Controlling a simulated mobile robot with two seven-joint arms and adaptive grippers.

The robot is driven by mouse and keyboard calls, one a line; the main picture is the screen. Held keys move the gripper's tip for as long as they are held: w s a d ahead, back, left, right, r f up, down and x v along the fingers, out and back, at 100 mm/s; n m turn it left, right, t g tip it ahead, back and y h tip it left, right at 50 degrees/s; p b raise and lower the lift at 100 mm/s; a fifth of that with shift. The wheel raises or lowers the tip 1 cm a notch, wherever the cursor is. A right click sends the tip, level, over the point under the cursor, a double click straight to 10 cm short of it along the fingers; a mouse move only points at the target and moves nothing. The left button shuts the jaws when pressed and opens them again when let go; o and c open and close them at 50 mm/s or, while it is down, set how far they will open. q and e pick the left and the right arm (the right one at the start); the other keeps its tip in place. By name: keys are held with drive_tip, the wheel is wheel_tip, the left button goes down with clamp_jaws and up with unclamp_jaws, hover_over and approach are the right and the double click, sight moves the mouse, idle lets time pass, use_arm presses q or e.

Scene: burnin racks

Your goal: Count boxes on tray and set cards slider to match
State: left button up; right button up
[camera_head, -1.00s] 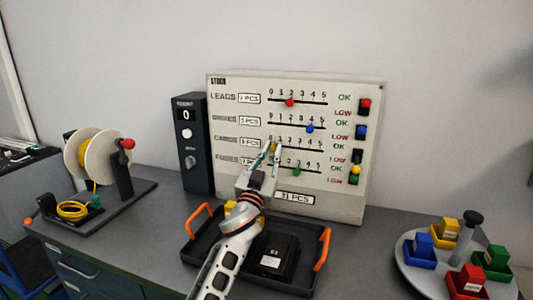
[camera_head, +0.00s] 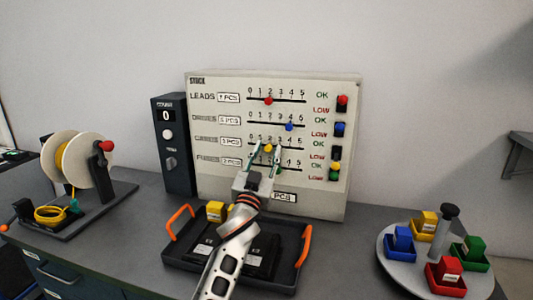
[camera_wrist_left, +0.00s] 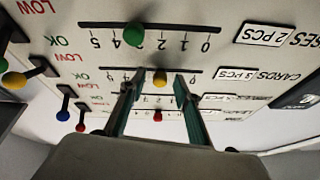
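The cards slider's yellow knob (camera_head: 268,148) stands at about 2 on its scale on the stock board (camera_head: 205,180). My left gripper (camera_head: 265,151) is open, one finger on each side of this knob. In the left wrist view, upside down, the yellow knob (camera_wrist_left: 160,77) sits between the parted fingers (camera_wrist_left: 156,88), nearer the right one; contact is unclear. The black tray (camera_head: 290,283) with orange handles lies below the board. It holds a yellow box (camera_head: 215,210) and dark labelled boxes (camera_head: 262,255), partly hidden by my arm. My right gripper is out of view.
The red (camera_head: 268,100), blue (camera_head: 289,126) and green (camera_wrist_left: 135,35) knobs sit on neighbouring sliders. A dark counter unit (camera_head: 175,150) stands left of the board, beyond it a cable spool (camera_head: 90,160). A round carousel (camera_head: 395,272) with coloured bins stands at the right.

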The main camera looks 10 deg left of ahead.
use_arm(q)
drive_tip(key=v, duration=0.7)
drive_tip(key=shift+s, duration=0.25)
drive_tip(key=shift+f, duration=0.15)
